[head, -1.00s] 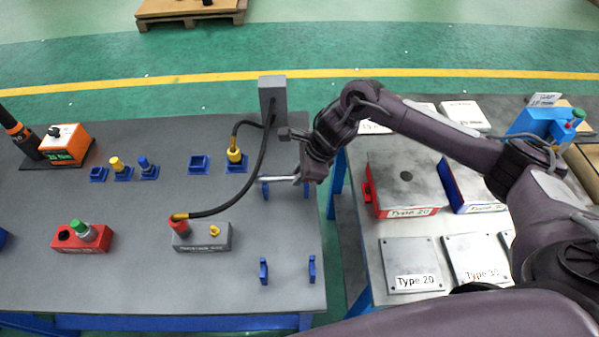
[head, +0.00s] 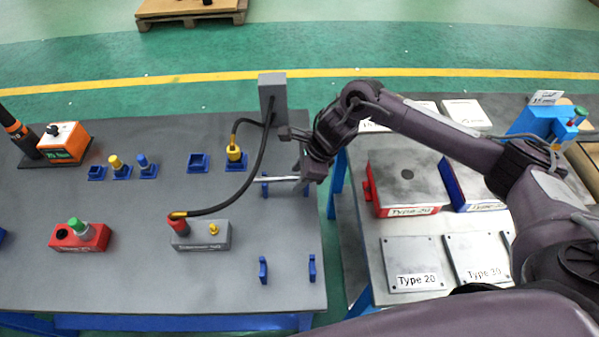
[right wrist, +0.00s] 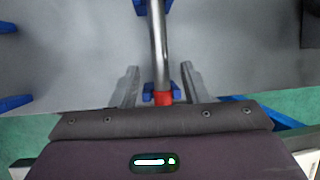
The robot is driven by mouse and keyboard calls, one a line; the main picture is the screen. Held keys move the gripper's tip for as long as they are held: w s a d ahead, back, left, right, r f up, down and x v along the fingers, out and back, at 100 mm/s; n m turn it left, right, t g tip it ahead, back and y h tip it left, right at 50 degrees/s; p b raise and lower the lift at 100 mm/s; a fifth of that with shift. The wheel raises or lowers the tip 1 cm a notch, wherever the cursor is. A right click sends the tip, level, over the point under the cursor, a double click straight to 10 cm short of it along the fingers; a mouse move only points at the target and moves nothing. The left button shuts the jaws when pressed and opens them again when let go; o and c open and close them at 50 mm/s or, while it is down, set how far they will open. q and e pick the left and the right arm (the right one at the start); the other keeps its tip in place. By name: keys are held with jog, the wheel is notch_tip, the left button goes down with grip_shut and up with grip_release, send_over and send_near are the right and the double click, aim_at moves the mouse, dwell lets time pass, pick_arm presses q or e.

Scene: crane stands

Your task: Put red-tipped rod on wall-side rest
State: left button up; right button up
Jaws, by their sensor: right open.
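The red-tipped rod is a silver rod (head: 280,179) lying along the far blue rest near the table's right edge. In the right wrist view the silver rod (right wrist: 158,45) runs up the picture from its red tip (right wrist: 163,98). One blue support (right wrist: 150,5) of the rest shows at the rod's top and another at its red end. My right gripper (head: 299,174) is open. Its two fingers (right wrist: 160,78) stand on both sides of the rod, with a gap on each side. In the head view my gripper hides the red tip. My left gripper is not in view.
An empty second rest with two blue supports (head: 264,270) stands nearer on the same table. A grey post (head: 272,96) with a black cable (head: 252,178) stands behind. The cable ends at a grey box (head: 202,236). A second table with plates (head: 411,264) is at the right.

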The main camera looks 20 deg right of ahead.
jog(key=shift+p+v, duration=1.3)
jog(key=shift+v, duration=1.2)
jog(key=shift+d+r, duration=0.1)
jog(key=shift+r, duration=0.1)
jog(key=b+v, duration=0.2)
jog(key=v, duration=0.5)
jog(key=shift+s+d+r, duration=0.1)
jog(key=shift+s+r, duration=0.05)
